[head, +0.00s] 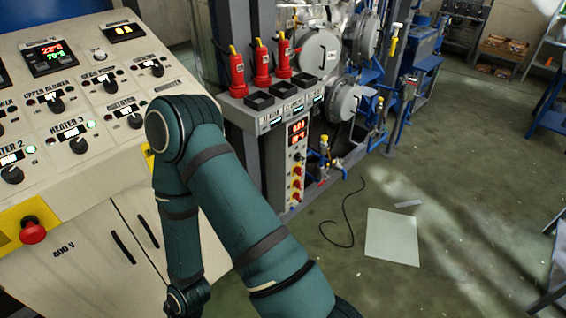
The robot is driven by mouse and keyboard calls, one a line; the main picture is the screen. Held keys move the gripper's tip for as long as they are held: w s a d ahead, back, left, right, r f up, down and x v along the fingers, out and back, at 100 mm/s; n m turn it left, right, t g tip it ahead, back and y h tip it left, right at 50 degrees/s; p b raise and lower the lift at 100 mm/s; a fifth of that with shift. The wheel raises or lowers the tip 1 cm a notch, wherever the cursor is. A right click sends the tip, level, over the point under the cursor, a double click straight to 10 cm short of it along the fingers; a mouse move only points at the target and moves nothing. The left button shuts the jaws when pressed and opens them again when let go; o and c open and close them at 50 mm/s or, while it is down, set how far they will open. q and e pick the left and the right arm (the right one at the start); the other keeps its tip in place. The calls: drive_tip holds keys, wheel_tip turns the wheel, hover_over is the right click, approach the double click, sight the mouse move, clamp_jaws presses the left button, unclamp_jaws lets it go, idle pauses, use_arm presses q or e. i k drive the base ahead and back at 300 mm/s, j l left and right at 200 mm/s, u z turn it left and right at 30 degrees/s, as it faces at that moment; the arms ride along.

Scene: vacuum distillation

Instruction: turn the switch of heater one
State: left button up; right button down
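The control panel (30,110) stands at the left with several black rotary switches. The heater 2 switch (12,174) is at the left edge, with a lit green lamp beside it. The heater 3 switch (78,145) is to its right, also next to a lit green lamp. No switch labelled heater one shows; the panel is cut off by the left edge. My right arm (225,195) comes up from the bottom, bends in front of the panel's right end and goes down again. Neither gripper is in view.
A red emergency button (33,232) on a yellow plate sits at the panel's lower left. Right of my arm is a column with red bottles (262,64) and black trays.

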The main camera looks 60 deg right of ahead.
sight(298, 170)
drive_tip(key=l+z, duration=0.3)
drive_tip(key=i+z, duration=0.15)
drive_tip(key=z, duration=1.5)
